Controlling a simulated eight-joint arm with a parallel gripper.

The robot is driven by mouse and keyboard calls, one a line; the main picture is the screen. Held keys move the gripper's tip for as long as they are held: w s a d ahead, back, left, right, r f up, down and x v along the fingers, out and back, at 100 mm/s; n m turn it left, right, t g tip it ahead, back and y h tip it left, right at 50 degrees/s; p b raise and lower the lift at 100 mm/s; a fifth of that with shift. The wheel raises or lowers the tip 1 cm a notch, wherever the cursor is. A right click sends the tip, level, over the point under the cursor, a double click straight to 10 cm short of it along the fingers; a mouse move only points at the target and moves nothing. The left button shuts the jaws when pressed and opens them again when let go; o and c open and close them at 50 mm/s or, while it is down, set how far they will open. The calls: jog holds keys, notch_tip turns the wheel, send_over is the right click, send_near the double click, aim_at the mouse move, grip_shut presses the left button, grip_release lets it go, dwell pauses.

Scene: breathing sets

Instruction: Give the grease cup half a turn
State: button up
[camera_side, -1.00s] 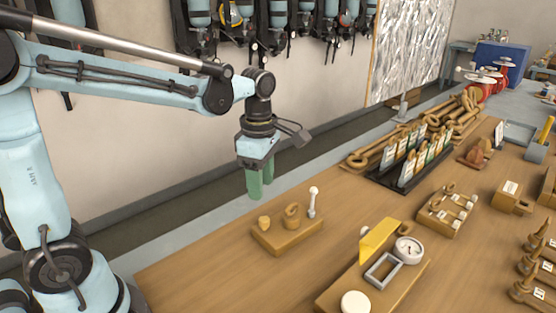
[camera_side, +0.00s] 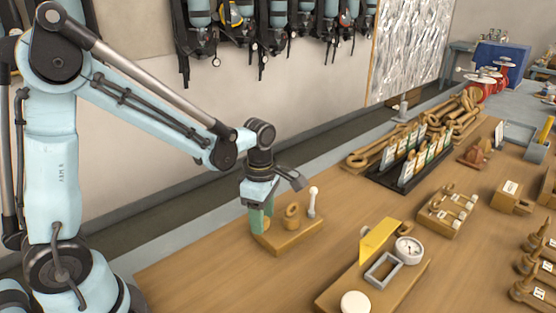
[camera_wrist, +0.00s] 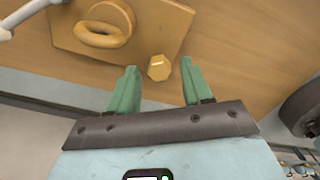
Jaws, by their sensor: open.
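The grease cup appears to be the small six-sided brass piece (camera_wrist: 159,68) on the tan block (camera_side: 290,240), seen from above in the wrist view. In the side view it is largely hidden by the fingers. My gripper (camera_side: 262,222) is low over the left end of the block, its green fingers pointing down. In the wrist view my gripper (camera_wrist: 158,64) is open, with the cup between the two fingertips and a gap on each side. I cannot tell how far down the cup the tips reach.
On the same block stand a brass ring (camera_side: 292,214) and a lever with a white ball (camera_side: 312,200), close to the right of my gripper. A fixture with a yellow plate (camera_side: 379,240) and a dial gauge (camera_side: 408,250) is farther right. The table's left corner is clear.

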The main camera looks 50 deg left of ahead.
grip_shut()
jog(key=shift+m, duration=0.4)
